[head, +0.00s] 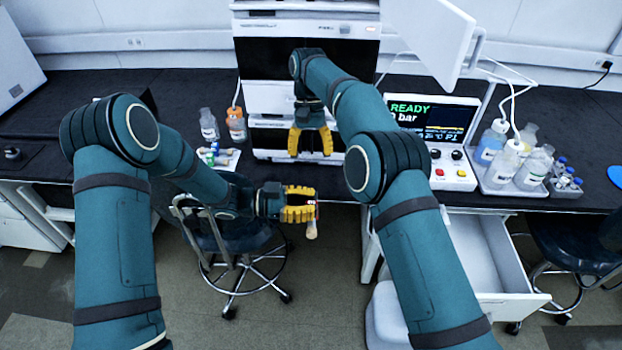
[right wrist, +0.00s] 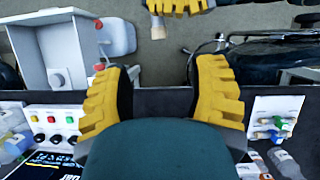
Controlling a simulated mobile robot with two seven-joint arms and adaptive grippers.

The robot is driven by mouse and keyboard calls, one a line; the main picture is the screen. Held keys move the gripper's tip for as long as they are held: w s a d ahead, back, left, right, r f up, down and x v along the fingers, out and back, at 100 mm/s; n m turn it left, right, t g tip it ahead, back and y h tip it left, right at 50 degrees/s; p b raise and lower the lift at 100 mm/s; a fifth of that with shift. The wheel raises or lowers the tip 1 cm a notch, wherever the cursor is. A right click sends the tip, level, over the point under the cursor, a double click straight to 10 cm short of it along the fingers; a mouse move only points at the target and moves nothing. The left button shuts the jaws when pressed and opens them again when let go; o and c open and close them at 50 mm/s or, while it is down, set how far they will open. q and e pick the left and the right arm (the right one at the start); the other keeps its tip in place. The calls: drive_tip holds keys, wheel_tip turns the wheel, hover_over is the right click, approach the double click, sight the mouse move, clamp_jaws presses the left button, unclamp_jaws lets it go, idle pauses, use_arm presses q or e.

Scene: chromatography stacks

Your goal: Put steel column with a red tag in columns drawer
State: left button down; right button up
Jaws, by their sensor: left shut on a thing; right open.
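My left gripper (head: 300,205) is shut on a small column (head: 311,231), whose pale lower end sticks out below the fingers. A speck of red shows at the fingers; most of the column is hidden. In the right wrist view my left gripper (right wrist: 182,5) is at the top edge with the column end (right wrist: 158,30) below it. My right gripper (head: 310,143) is open and empty in front of the instrument stack.
The instrument stack (head: 262,60) stands on the black bench behind my right gripper. A control box (head: 452,178) and a tray of bottles (head: 500,188) are to its right. A stool (head: 235,240) stands below my left gripper.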

drive_tip(key=x, duration=1)
drive_tip(key=shift+s+f, duration=0.1)
drive_tip(key=shift+f, duration=0.3)
clamp_jaws()
use_arm(q)
drive_tip(key=c, duration=0.9)
unclamp_jaws()
drive_tip(key=shift+c, duration=0.2)
